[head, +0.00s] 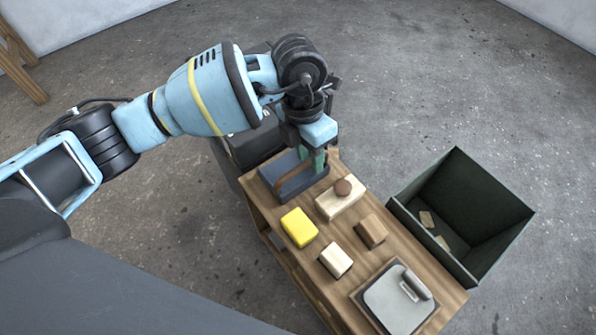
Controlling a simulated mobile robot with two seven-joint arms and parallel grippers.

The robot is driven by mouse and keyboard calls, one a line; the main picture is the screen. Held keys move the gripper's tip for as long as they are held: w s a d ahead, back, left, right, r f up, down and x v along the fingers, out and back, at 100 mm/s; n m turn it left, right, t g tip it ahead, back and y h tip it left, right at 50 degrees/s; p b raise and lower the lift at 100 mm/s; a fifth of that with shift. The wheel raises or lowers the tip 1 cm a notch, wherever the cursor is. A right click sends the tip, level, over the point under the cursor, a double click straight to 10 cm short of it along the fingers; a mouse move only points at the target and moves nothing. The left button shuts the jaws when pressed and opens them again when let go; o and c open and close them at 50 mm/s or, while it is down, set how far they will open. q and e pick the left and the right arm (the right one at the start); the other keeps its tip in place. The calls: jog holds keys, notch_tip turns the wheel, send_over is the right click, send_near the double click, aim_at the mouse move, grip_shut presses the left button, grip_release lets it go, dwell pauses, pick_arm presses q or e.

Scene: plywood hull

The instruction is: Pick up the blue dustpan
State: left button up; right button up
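The blue dustpan (279,171) is a dark blue-grey, shallow piece at the far end of the wooden table, with a brown strip lying across it. My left arm comes in from the left, and my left gripper (314,162) points down at the dustpan's right side. Its greenish fingertips overlap the dustpan in the picture. I cannot tell whether they touch it or are closed on it. The gripper body and fingers hide part of the dustpan's far right side. My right gripper is not in view.
The wooden table (386,238) also holds a yellow block (299,228), a pale block with a brown knob (340,203), a brown block (371,231), a cream block (336,261) and a grey-topped board (393,302). A dark green open bin (496,209) stands to the right.

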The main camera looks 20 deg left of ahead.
pick_arm(q)
notch_tip(320, 180, down, 2)
jog(key=shift+s+d, duration=0.1)
jog(key=shift+d, duration=0.05)
jog(key=shift+r, duration=0.1)
jog(key=shift+c, duration=0.6)
grip_shut()
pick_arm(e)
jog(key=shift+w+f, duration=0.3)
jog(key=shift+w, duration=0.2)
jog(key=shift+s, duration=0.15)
